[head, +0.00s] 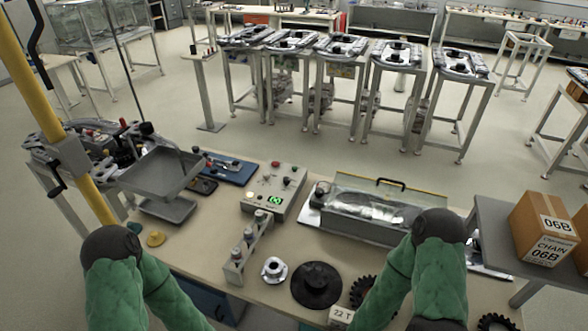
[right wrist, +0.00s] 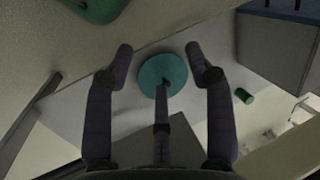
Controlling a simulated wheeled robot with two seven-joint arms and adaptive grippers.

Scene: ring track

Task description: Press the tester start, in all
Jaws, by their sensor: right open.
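The tester appears to be a light grey control box (head: 262,183) in the middle of the table in the head view. I cannot tell which control is the start. My right gripper (right wrist: 160,52) is open in the right wrist view. A round teal disc (right wrist: 162,76) shows between its fingers; I cannot tell whether they touch it. Neither gripper shows in the head view, only my green-sleeved arms. My left gripper is not in view.
A clear-covered fixture (head: 372,208) with a black handle stands right of the box. A grey block with posts (head: 247,250), a flanged hub (head: 273,270) and a black disc (head: 317,285) stand in front. A grey tray (head: 160,172) is at left, cartons (head: 543,228) at right.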

